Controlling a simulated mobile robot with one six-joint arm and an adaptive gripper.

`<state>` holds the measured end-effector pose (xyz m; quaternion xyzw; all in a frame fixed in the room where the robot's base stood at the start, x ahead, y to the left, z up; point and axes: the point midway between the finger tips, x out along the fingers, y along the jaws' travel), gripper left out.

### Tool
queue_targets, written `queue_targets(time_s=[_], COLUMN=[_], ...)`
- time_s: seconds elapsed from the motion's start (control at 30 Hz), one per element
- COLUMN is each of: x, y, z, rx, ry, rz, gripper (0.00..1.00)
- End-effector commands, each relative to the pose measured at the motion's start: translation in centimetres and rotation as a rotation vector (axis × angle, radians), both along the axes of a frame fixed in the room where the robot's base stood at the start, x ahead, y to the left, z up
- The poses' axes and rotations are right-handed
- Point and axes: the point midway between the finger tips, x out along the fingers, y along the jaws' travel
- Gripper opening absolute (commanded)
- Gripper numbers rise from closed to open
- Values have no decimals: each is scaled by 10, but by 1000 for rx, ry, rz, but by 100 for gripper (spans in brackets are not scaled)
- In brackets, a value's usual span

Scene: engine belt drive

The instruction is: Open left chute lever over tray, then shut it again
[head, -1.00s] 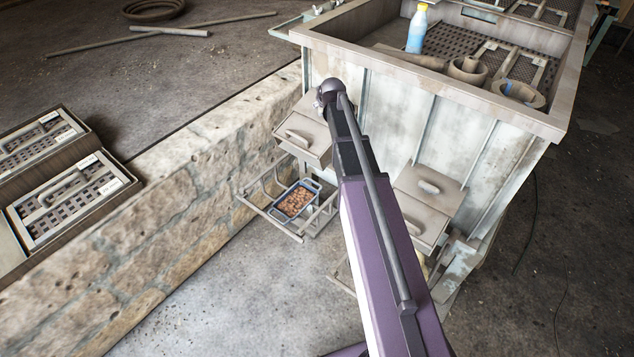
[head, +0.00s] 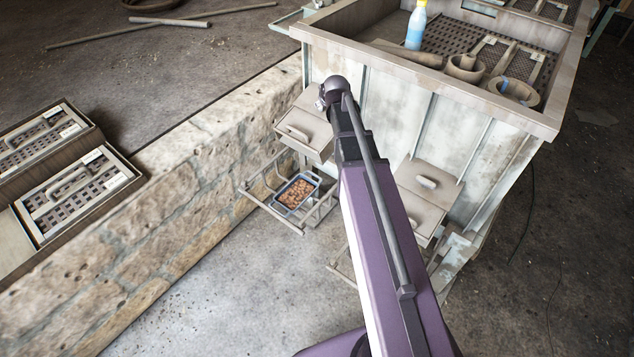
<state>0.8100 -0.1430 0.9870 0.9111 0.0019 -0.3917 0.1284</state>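The left chute (head: 307,118) is a grey box on the front of the metal hopper, with a bar-like handle (head: 297,132) on its sloping face. The chute looks shut. A blue-rimmed tray (head: 297,193) of small brown pieces sits below it on a wire rack (head: 272,221). My arm reaches up from the bottom, and its dark wrist is at the chute's upper right. Only a small grey part beside the wrist (head: 320,103) shows there. The gripper fingers are hidden or too small to make out, and I see no clear contact with the handle.
A similar right chute (head: 430,182) sits right of my arm, partly covered by it. The hopper top (head: 460,105) holds a blue bottle (head: 416,27) and bowls. A low stone wall (head: 175,200) runs along the left, with slatted boxes (head: 80,195) beyond it. Bare floor lies in front.

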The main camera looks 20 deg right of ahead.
Motion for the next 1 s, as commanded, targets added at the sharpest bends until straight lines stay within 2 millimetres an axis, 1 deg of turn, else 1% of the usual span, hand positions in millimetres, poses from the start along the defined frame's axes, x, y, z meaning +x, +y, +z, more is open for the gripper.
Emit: queue_targets(time_s=[0.03, 0.47, 1.0], x=[-3, -33, -75], y=[2, 20, 43], z=[-7, -55, -113], rx=[1, 25, 53], ry=[8, 114, 256], rz=[2, 20, 43], gripper=[63, 63, 63])
